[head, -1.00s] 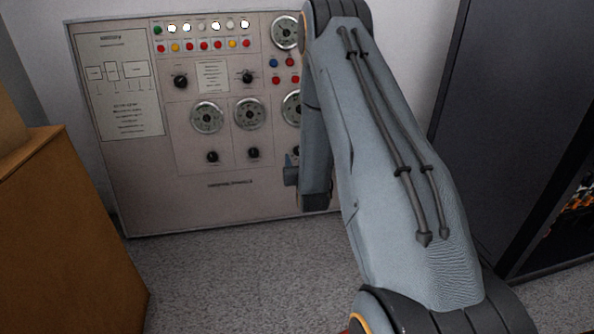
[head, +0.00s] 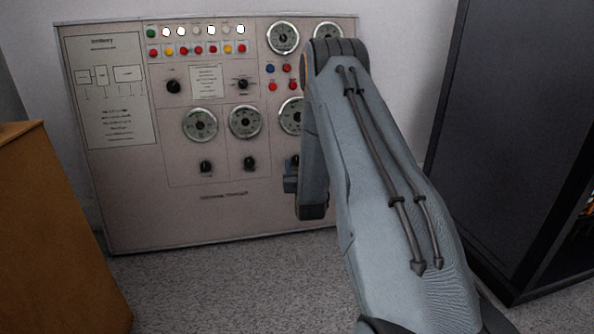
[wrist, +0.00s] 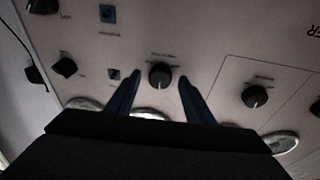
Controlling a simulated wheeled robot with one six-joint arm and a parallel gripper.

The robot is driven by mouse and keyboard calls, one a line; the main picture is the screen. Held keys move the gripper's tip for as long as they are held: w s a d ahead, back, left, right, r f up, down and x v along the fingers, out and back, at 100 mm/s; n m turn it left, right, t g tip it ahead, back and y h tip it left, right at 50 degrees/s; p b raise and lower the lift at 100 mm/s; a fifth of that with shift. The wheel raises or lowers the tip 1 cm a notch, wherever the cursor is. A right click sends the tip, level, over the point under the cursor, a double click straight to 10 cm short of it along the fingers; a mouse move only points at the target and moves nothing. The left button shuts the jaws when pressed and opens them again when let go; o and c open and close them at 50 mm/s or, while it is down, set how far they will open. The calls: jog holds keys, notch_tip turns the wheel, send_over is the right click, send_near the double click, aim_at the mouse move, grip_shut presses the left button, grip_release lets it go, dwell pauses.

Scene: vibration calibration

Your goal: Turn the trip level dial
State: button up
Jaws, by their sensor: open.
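A round black dial (wrist: 160,75) with a pale pointer line shows in the wrist view, with a small label that is too blurred to read. I cannot confirm from the label that it is the trip level dial. My gripper (wrist: 160,78) is open, with one dark blue finger on each side of this dial. Gaps show between the fingers and the dial, and I cannot tell the depth between them. In the head view my arm hides most of the gripper and covers the panel's lower right part.
The upright control panel (head: 225,225) carries gauges, lamps, buttons and other knobs. Another black knob (wrist: 255,96) lies to the right in the wrist view. A brown box (head: 55,240) stands at left and a dark cabinet (head: 500,130) at right. Grey floor is clear before the panel.

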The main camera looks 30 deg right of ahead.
jog(key=shift+w, duration=0.15)
jog(key=c, duration=1)
jog(key=shift+c, duration=0.2)
jog(key=shift+d+n+p, duration=0.1)
jog(key=shift+n+p, duration=0.4)
jog(key=n+y+p, duration=0.1)
jog(key=n+p, duration=0.2)
jog(key=shift+d+n+t, duration=0.15)
jog(key=shift+n+t, duration=0.15)
jog(key=shift+n, duration=0.1)
jog(key=shift+n+y+p, duration=0.5)
jog(key=shift+n+p, duration=0.35)
jog(key=shift+n, duration=0.35)
jog(key=o, duration=1)
